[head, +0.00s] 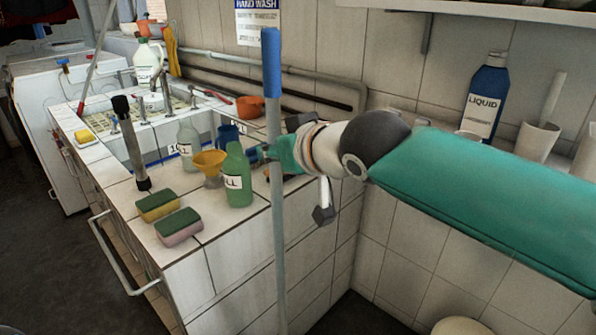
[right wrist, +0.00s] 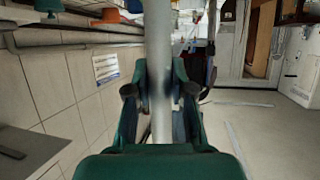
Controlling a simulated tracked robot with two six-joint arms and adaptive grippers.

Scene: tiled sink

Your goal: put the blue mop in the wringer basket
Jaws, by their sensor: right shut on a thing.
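The mop's handle is a long pole, grey (head: 276,230) with a blue top section (head: 271,62). It stands nearly upright in the head view, in front of the tiled sink counter. My right gripper (head: 272,153) is shut on the grey part, below the blue section. In the right wrist view the pole (right wrist: 158,45) runs between the two fingers of the same gripper (right wrist: 160,95). The mop head is out of sight below the head view's lower edge. I cannot make out the wringer basket in either view. My left gripper is not in view.
A green bottle (head: 238,177), a yellow funnel (head: 209,163) and two sponges (head: 178,227) stand near the counter's front edge. A metal rail (head: 115,262) juts from the counter's side. A pale round thing (head: 460,326) shows at the bottom right. Floor at left is clear.

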